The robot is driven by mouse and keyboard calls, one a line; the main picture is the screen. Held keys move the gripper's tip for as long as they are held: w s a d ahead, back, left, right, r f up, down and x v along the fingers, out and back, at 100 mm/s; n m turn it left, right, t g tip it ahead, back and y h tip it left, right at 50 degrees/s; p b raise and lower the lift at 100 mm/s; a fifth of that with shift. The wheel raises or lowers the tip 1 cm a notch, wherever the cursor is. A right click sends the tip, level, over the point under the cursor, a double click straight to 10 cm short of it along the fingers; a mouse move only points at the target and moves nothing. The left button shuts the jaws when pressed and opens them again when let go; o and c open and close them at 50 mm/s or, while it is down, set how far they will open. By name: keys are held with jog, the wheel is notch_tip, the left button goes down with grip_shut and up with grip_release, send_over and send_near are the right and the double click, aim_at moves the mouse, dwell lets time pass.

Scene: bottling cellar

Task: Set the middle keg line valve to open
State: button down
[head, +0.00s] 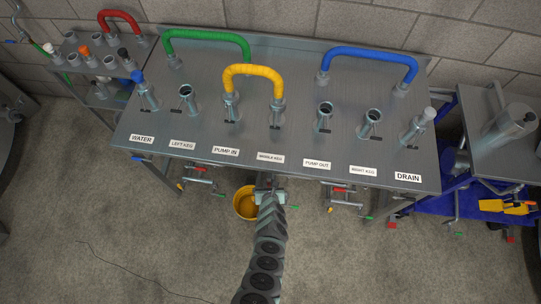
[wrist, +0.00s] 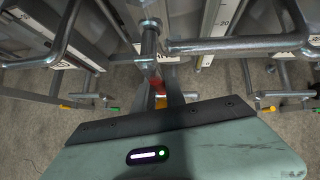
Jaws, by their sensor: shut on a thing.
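The MIDDLE KEG label (head: 271,157) is on the front of the steel bench (head: 210,130). Below it my gripper (head: 268,191) reaches under the bench's front edge and hides most of the middle valve in the head view. In the wrist view my gripper (wrist: 160,101) is shut on the middle keg line valve's handle. A red part (wrist: 156,84) and a yellow bit show there in shadow. I cannot tell the handle's setting. The left keg valve (head: 199,180) and right keg valve (head: 345,198), with red, yellow and green parts, stand to either side.
A yellow bucket (head: 245,204) is on the floor beside my arm. Yellow, green and blue hoses arch over the bench. In the wrist view a metal pipe (wrist: 240,45) runs close above my gripper. The floor in front is mostly clear.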

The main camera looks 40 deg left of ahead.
jog(key=shift+r, duration=0.1)
jog(key=c, duration=1.4)
grip_release()
jog(key=shift+s+d+r+p, duration=0.25)
jog(key=shift+r+p, duration=0.3)
jog(key=shift+p, duration=0.3)
jog(key=p+v, duration=0.9)
jog(key=p, duration=0.1)
jog(key=shift+s+d+p, duration=0.2)
jog(key=shift+s+p, duration=0.1)
